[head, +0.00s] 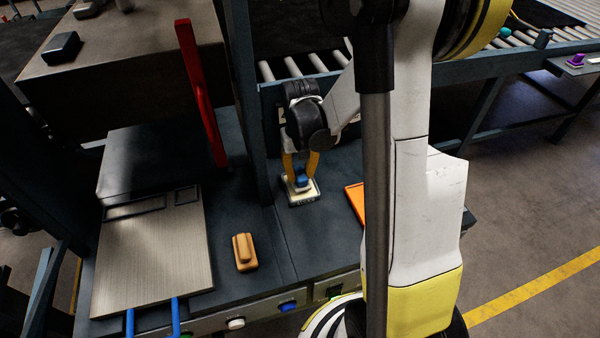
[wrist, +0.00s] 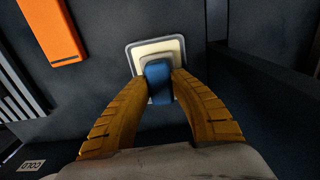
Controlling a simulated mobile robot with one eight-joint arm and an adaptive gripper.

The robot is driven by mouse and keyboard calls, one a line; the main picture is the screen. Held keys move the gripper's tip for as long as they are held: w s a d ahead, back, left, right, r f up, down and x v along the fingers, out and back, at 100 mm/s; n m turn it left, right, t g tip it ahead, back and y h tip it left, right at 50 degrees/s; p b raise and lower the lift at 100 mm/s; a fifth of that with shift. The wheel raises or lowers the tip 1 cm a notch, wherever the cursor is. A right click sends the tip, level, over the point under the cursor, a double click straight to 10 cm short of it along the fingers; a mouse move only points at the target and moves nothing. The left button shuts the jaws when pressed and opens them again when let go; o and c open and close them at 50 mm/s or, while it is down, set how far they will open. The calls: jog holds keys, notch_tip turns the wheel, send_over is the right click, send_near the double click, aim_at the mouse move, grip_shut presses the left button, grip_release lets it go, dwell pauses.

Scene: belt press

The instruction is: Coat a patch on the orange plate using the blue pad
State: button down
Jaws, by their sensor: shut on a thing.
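My gripper (head: 301,166) points down over the dark bench, with its yellow fingers shut on the blue pad (head: 301,179). In the wrist view my gripper (wrist: 158,82) has a fingertip on each side of the blue pad's upright blue part (wrist: 158,95). The pad is over a pale square tray (head: 302,197) with a grey rim; I cannot tell whether it touches the tray's inside. The orange plate (head: 355,204) lies to the right, partly hidden behind my arm in the head view. It shows as an orange bar at the upper left in the wrist view (wrist: 50,28).
A tan block (head: 244,252) lies on the bench in front. A metal plate (head: 150,255) with blue handles is at left. A red lever (head: 200,92) and a dark post (head: 250,100) stand behind. A roller conveyor (head: 300,66) runs along the back.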

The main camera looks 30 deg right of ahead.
aim_at(300, 173)
jog(key=shift+f+b, duration=0.65)
jog(key=shift+b, duration=0.1)
dwell(1.4)
dwell(0.5)
jog(key=shift+r+p, duration=2.4)
jog(key=shift+r, duration=1.2)
jog(key=shift+f, duration=0.1)
